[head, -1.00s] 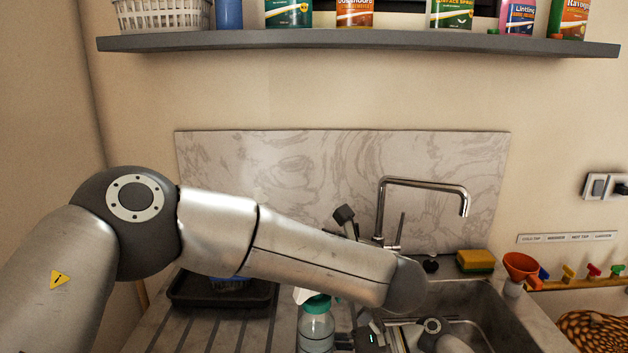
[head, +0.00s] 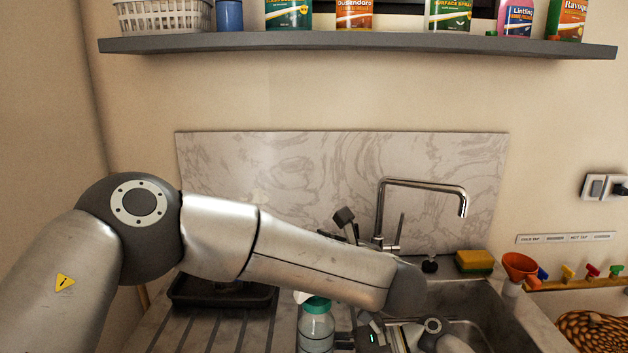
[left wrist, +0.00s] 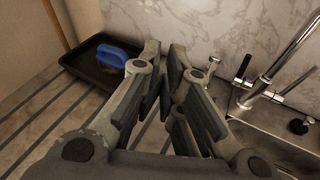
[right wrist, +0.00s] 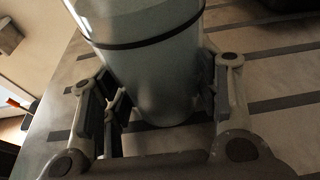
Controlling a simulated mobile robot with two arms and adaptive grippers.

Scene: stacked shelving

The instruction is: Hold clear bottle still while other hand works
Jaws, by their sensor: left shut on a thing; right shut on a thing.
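The clear bottle (head: 316,330) with a teal cap (head: 316,305) stands upright on the ribbed drainer left of the sink. My right gripper (head: 346,341) reaches it from the right. In the right wrist view the bottle (right wrist: 150,70) fills the space between the fingers of my right gripper (right wrist: 160,100), which is shut on its body. In the left wrist view my left gripper (left wrist: 172,70) has its fingers close together. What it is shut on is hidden. In the head view my left arm covers most of that gripper.
A black tray (head: 190,295) lies left of the bottle, with a blue brush (left wrist: 108,58) in it. The tap (head: 385,215), sink (head: 470,292), sponge (head: 475,261) and orange funnel (head: 519,266) are to the right. A shelf (head: 360,41) with several bottles hangs above.

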